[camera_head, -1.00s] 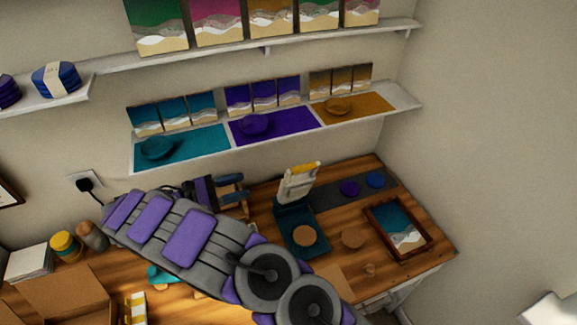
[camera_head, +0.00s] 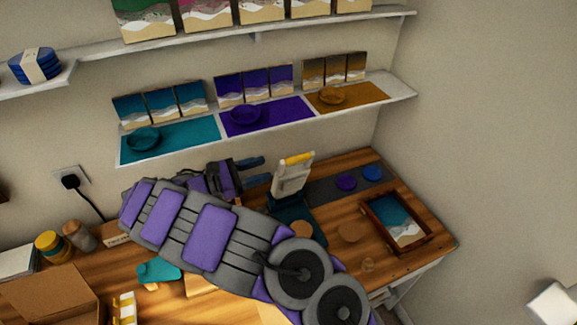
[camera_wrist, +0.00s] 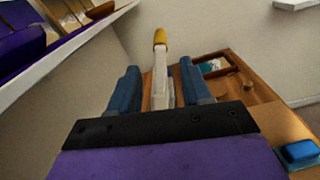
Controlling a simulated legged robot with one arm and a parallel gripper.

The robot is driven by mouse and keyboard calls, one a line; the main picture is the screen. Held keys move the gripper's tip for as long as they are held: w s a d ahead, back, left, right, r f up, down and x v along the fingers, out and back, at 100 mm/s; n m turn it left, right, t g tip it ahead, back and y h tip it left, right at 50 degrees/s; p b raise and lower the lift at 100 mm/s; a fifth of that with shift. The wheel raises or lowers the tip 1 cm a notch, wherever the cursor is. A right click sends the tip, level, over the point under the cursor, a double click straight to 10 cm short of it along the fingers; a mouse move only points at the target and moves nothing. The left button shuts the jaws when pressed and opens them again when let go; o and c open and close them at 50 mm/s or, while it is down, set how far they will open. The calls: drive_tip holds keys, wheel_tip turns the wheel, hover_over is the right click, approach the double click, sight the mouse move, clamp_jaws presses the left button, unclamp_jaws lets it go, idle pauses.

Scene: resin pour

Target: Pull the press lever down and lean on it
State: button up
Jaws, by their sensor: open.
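The press has a dark teal base (camera_head: 290,212) on the wooden bench, with a tan disc (camera_head: 300,229) at its front. Its pale lever (camera_head: 291,180) stands upright, with a yellow grip (camera_head: 299,158) on top. My gripper (camera_head: 266,167) is open and empty, just left of the lever in the head view. In the wrist view the lever (camera_wrist: 160,80) shows between my two blue fingers (camera_wrist: 158,68), its yellow grip (camera_wrist: 160,37) above their tips. It looks beyond the fingers; I see no contact. My arm hides part of the bench.
A shelf (camera_head: 215,138) with teal, purple and amber mats runs above my gripper. A framed tray (camera_head: 427,238) lies right of the press. Purple (camera_head: 346,182) and blue (camera_head: 372,172) discs lie on a dark strip behind.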

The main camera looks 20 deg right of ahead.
sight(291, 161)
drive_tip(key=d+b, duration=0.3)
drive_tip(key=d, duration=0.5)
drive_tip(key=shift+d+f, duration=0.1)
drive_tip(key=shift+f, duration=0.05)
drive_tip(key=shift+d+b, duration=0.45)
drive_tip(key=shift+d, duration=0.15)
drive_tip(key=shift+d, duration=0.1)
clamp_jaws()
